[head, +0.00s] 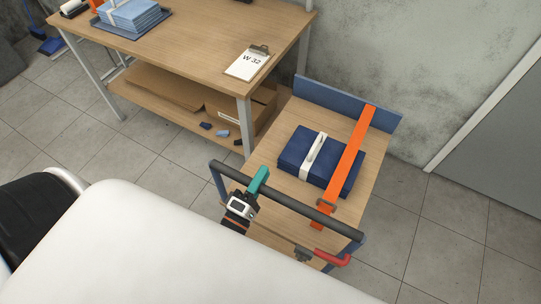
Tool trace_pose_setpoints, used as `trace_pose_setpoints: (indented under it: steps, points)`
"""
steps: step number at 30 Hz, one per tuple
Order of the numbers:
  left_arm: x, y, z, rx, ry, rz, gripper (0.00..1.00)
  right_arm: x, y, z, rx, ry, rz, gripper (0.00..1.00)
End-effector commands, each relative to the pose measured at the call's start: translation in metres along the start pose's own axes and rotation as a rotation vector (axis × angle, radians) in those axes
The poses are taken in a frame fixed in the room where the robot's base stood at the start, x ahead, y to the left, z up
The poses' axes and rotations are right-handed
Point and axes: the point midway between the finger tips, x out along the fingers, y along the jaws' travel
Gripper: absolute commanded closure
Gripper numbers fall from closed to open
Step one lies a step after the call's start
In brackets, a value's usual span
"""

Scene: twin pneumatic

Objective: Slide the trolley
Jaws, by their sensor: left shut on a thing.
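The trolley (283,205) stands right of centre. It has a wooden deck, a blue end board (346,103) at its far end and a dark push bar (310,210) at its near end. My left gripper (251,188), dark with a teal part, is at the left part of the push bar and shut on it. My own white body hides the near lower part of the trolley. My right gripper is not in view.
A wooden workbench (190,60) stands close on the left. A wall (430,80) is behind, with grey door (500,140) right. Tiled floor is clear at right.

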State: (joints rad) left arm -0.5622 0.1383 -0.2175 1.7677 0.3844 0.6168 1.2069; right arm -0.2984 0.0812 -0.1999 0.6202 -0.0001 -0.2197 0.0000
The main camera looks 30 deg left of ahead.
Motion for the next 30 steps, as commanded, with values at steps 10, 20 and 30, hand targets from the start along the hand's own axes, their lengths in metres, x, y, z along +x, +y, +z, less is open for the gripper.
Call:
trace_pose_setpoints:
  steps: [10,20,30]
  points:
    - [-0.039,-0.006,-0.001,0.000,0.002,0.007,1.00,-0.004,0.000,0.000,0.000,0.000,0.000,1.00]
    - [-0.048,-0.007,0.000,0.001,0.001,0.006,1.00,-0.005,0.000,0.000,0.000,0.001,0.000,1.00]
    - [-0.047,-0.007,0.000,0.001,0.001,0.005,0.65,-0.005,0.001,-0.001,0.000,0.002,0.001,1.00]
